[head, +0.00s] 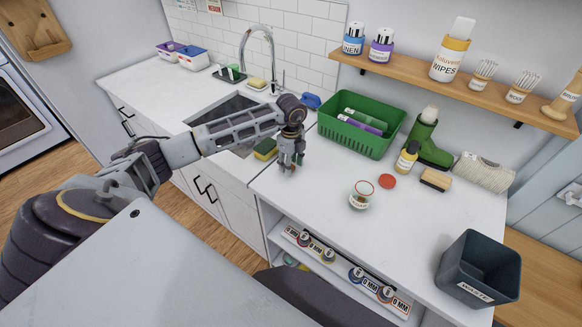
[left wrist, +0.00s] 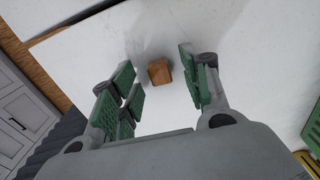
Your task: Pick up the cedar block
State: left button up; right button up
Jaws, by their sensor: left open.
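The cedar block (left wrist: 159,72), a small brown cube, lies on the white counter in the left wrist view. It sits between the green-padded fingers of my left gripper (left wrist: 158,92), toward their tips. The fingers are spread, apart from the block on both sides. In the head view my left gripper (head: 289,165) points down over the counter near the sink's right edge. I cannot make out the block there; the gripper seems to hide it. My right gripper is not in view.
A green basket (head: 357,140) stands behind and right of the gripper. A glass jar (head: 361,195), red lid (head: 387,181), yellow bottle (head: 407,158), brush (head: 436,179) and dark waste bin (head: 478,268) stand farther right. The sink (head: 228,112) is left. The counter's front middle is clear.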

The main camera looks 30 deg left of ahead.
pick_arm(q)
jog(key=shift+f, duration=0.3)
jog(key=shift+c, duration=0.4)
jog(key=c, duration=0.7)
